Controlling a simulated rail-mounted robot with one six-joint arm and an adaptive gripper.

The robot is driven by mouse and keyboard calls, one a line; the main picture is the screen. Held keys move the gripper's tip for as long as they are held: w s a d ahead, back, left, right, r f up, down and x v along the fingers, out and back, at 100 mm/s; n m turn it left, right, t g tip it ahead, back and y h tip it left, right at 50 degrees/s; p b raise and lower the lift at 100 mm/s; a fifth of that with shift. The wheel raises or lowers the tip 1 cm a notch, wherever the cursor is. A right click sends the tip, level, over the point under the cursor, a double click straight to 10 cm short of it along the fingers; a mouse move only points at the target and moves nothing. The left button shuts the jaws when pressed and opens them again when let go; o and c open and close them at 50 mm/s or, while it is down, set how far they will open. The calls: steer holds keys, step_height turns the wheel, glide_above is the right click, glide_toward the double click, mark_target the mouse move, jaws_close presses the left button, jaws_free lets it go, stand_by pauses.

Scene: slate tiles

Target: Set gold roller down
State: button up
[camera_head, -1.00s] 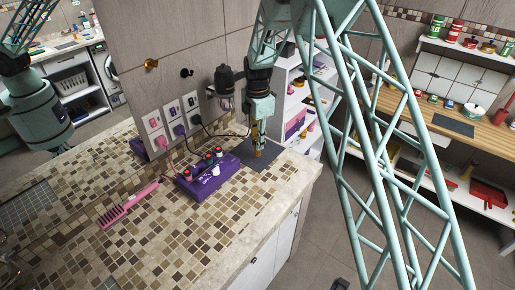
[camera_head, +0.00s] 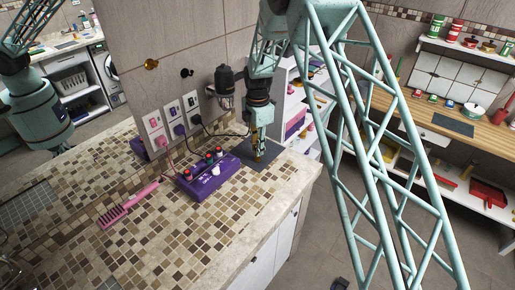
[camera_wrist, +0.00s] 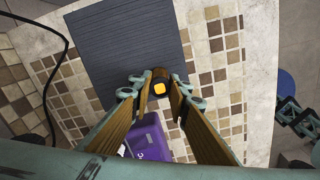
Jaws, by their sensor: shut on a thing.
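My gripper (camera_wrist: 159,98) is shut on the gold roller (camera_wrist: 159,88). In the head view my gripper (camera_head: 258,150) points down over the dark slate tile (camera_head: 266,168) at the counter's far end. Whether the roller touches the tile is too small to tell. The slate tile (camera_wrist: 115,45) fills the upper middle of the wrist view, and the roller appears over its lower right part.
A purple power strip (camera_head: 208,178) with plugs and cords lies close to the left of the tile; its end (camera_wrist: 150,140) shows below my fingers. A pink comb (camera_head: 128,205) lies farther left. Wall sockets (camera_head: 174,122) stand behind. The counter's front edge is to the right.

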steer(key=shift+f, duration=0.15)
steer(key=o, duration=0.8)
steer(key=shift+o, duration=0.2)
step_height(320, 180, up, 12)
stand_by(0.6)
steer(key=shift+r, duration=0.2)
stand_by(0.6)
